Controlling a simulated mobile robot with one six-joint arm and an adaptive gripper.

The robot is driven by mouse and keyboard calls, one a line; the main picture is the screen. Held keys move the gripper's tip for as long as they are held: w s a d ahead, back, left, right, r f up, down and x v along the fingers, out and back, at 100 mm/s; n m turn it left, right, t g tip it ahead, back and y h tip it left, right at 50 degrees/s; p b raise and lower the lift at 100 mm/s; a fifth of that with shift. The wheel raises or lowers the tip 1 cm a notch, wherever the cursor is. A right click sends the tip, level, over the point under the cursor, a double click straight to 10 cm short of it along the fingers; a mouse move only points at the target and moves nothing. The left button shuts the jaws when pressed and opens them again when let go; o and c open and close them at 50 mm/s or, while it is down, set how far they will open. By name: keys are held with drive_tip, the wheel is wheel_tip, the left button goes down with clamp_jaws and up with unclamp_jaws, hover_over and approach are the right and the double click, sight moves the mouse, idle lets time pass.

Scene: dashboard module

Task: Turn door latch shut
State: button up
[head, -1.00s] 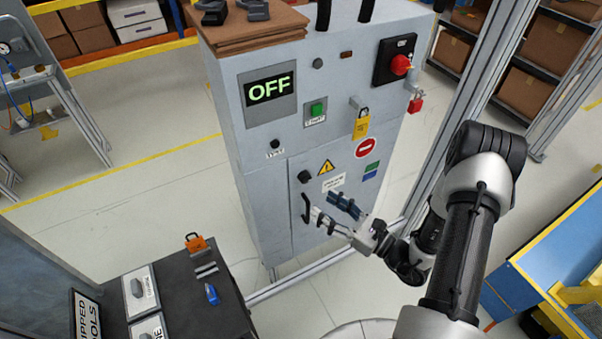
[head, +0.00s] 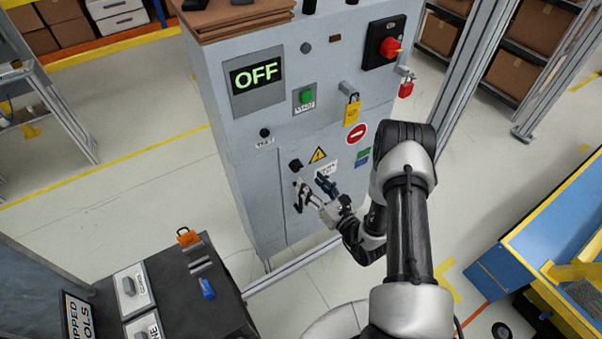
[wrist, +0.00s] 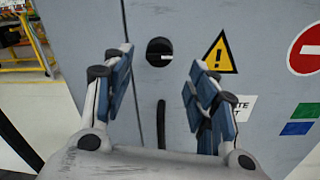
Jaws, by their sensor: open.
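The door latch is a small round black knob (head: 295,165) on the grey cabinet (head: 228,140), at the upper part of its lower door. In the wrist view the latch (wrist: 159,51) shows a pale mark pointing to the right. The black upright door handle (wrist: 161,125) is just below it. My gripper (head: 311,186) is open and empty, a little below and right of the latch in the head view. In the wrist view its blue-padded fingers (wrist: 160,76) stand apart, left and right of the latch, which appears between and slightly above them. I cannot tell the remaining distance to the door.
A yellow padlock (head: 352,112), a red padlock (head: 406,88) and a red rotary switch (head: 390,47) are on the cabinet. The display (head: 257,75) reads OFF. A dark bench (head: 215,318) with an orange padlock (head: 188,237) stands front left. A blue-yellow workbench (head: 540,230) is at right.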

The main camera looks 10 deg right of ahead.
sight(298, 168)
drive_tip(key=b+x, duration=0.1)
drive_tip(key=x, duration=0.5)
drive_tip(key=shift+w+a, duration=0.15)
drive_tip(key=shift+c, duration=0.2)
drive_tip(key=c, duration=1)
